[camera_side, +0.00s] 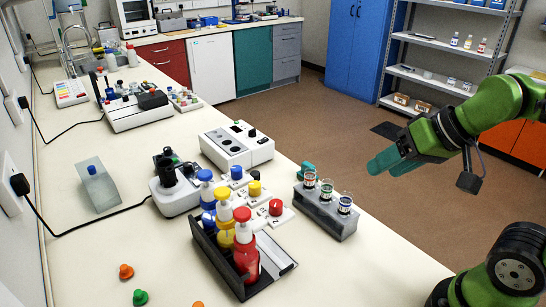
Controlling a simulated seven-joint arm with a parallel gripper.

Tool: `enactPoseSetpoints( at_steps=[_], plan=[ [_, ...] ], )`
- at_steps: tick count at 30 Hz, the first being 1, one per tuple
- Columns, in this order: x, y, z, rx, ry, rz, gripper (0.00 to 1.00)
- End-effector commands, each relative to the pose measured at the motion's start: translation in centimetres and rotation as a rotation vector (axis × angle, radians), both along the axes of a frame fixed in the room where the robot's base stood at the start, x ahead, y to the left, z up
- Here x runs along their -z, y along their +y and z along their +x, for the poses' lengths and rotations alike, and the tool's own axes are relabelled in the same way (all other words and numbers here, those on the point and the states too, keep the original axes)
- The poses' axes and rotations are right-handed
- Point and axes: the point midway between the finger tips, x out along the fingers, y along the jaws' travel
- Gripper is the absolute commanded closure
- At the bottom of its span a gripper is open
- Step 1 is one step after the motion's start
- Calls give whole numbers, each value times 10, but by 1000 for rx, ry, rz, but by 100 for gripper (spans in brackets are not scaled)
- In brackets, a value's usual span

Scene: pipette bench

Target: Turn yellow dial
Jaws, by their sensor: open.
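The yellow dial (255,188) is a short round knob on a white numbered base on the bench. It stands in a slanting row between the blue dial (237,172) and the red dial (276,207). My gripper (380,163) has teal fingers and is open, with nothing seen in it. It is up at the right, beyond the bench's right edge in the picture, well apart from the dial. The gap between its fingers is hard to make out from this side.
A dark tray (214,255) of blue, yellow and red bottles stands in front of the dials. A white device (237,146) is behind.

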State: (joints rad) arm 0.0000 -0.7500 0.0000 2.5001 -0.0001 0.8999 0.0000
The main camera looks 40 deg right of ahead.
Motion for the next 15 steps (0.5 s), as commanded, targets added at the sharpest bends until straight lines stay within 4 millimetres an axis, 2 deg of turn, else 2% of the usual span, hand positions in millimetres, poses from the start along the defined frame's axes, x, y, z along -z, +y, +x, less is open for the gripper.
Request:
enactPoseSetpoints(
  at_steps=[5,7,15],
  plan=[
    [11,7,3,-29,48,-1,46],
    [10,14,14,-58,74,-10,46],
    [-24,58,99,-172,255,-88,46]
  ],
)
